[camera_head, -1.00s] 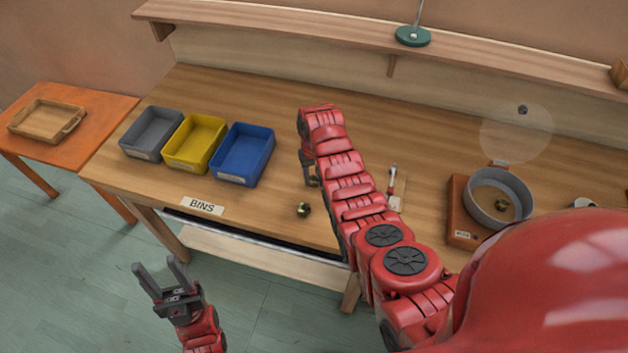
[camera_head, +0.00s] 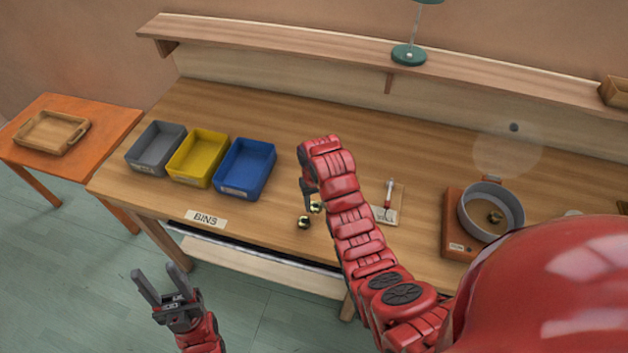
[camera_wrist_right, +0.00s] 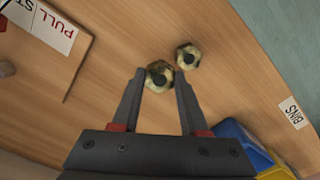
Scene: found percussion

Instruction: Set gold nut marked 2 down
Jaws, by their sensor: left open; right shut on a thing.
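A gold nut (camera_wrist_right: 159,75) sits between the fingertips of my right gripper (camera_wrist_right: 160,85) in the right wrist view. In the head view this nut (camera_head: 317,207) is partly behind my right gripper's fingers, low over the bench front; I cannot tell whether it touches the wood. A second gold nut (camera_head: 304,222) lies on the bench close by, nearer the front edge; it also shows in the right wrist view (camera_wrist_right: 188,56). I cannot read a number on either nut. My left gripper (camera_head: 160,276) is open and empty, in front of the bench.
Grey (camera_head: 155,148), yellow (camera_head: 198,158) and blue (camera_head: 246,169) bins stand left on the bench, behind a BINS label (camera_head: 206,219). A small labelled card (camera_head: 396,205) lies to the right. A round pan (camera_head: 491,210) holding a gold piece stands further right.

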